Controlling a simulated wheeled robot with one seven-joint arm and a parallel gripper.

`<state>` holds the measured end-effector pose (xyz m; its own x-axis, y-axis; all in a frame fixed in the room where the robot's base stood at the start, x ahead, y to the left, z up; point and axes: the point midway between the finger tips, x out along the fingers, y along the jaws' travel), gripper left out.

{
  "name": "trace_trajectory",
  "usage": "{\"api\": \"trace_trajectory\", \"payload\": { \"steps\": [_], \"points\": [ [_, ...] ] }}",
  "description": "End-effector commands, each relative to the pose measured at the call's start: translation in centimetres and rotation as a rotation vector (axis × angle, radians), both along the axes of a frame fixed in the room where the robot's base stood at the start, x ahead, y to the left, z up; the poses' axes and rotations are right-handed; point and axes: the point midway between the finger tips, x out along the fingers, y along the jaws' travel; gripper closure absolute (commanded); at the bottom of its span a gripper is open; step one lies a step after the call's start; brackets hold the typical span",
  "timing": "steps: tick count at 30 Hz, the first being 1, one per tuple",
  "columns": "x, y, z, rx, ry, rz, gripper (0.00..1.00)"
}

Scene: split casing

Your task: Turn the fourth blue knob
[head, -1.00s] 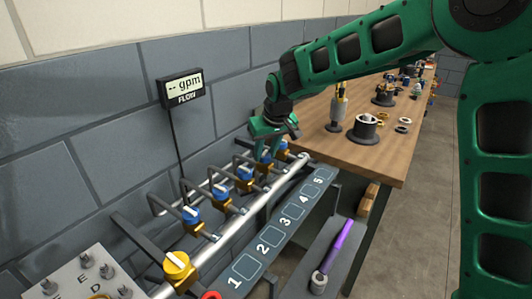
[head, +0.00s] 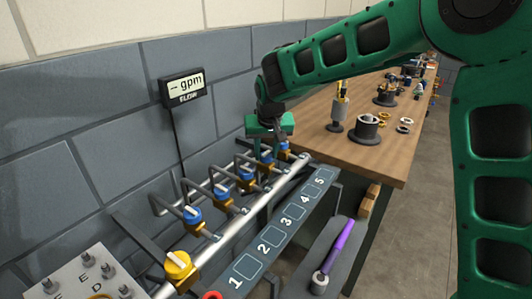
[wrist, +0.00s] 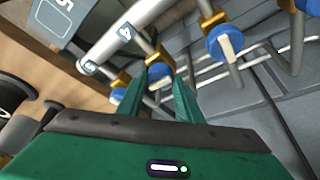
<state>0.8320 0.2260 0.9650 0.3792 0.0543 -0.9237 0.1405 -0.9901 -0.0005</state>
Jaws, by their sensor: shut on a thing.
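Blue knobs with pale pointer bars sit in a row on valves along a silver pipe (head: 232,225). The fourth blue knob (head: 266,157), counted from the near end, is under my gripper (head: 267,146). In the wrist view this knob (wrist: 158,72) lies between my two green fingers (wrist: 160,98), which are shut on it. The third blue knob (wrist: 222,43) is to the right there. The last blue knob (wrist: 119,94) is partly hidden beside the left finger. In the head view, the first blue knob (head: 192,216) and second blue knob (head: 221,192) are nearer.
A yellow knob (head: 178,265) stands at the pipe's near end. A numbered strip (head: 262,256) runs beside the pipe. A purple-handled tool (head: 338,245) lies on a shelf. A wooden bench (head: 372,160) holds parts behind.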

Motion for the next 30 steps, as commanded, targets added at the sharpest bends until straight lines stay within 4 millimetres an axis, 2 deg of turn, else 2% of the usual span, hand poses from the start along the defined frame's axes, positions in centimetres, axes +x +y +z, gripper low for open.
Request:
{"api": "trace_trajectory", "payload": {
  "steps": [2, 3, 5, 13, 17, 30],
  "points": [
    [0.3, -0.1, 0.2, 0.002, -0.007, -0.004, 0.90],
    [0.2, -0.1, 0.2, 0.001, -0.006, -0.004, 0.61],
    [0.2, -0.1, 0.2, 0.001, -0.005, -0.003, 0.50],
    [0.0, -0.1, 0.1, 0.000, -0.001, 0.000, 0.50],
    [-0.2, -0.1, 0.7, 0.000, -0.003, 0.000, 0.50],
    [-2.9, -0.5, 7.6, 0.001, -0.003, 0.000, 0.50]
  ]
}}
